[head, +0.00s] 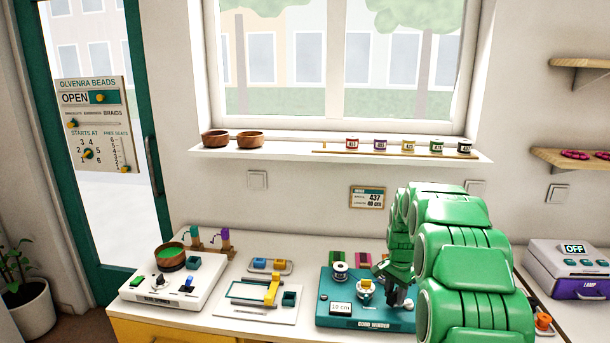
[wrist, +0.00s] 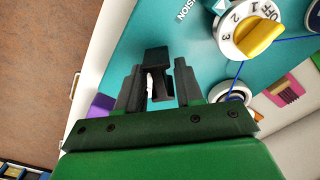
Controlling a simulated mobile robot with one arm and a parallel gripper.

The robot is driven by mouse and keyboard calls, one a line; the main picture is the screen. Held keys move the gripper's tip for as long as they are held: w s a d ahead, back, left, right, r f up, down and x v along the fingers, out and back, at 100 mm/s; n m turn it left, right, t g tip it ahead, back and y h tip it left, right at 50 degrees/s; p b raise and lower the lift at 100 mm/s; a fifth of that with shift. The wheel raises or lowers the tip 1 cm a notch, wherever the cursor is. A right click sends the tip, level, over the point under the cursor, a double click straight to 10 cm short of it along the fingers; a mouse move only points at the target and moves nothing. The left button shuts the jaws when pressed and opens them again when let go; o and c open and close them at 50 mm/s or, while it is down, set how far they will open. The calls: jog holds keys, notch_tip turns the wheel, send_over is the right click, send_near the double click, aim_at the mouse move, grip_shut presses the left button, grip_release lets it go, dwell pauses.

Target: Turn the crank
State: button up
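The teal cord winder (head: 335,312) stands on the counter in the head view. It has a small "10 cm" label and a white dial (head: 365,290) with a yellow pointer, which shows large in the wrist view (wrist: 252,36). My gripper (head: 401,297) is low over the winder's right end. In the wrist view my two dark fingers (wrist: 158,88) stand apart, with a black block (wrist: 156,60) and a thin pale piece between them. This looks like the crank's handle. Whether the fingers press on it I cannot tell. My arm hides the winder's right side in the head view.
A white machine (head: 140,290) with a wooden bowl stands left. A white board with a yellow bar (head: 271,288) lies between it and the winder. Spools (head: 352,143) line the sill above.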

jog(key=shift+s+f, duration=0.1)
jog(key=shift+f, duration=0.75)
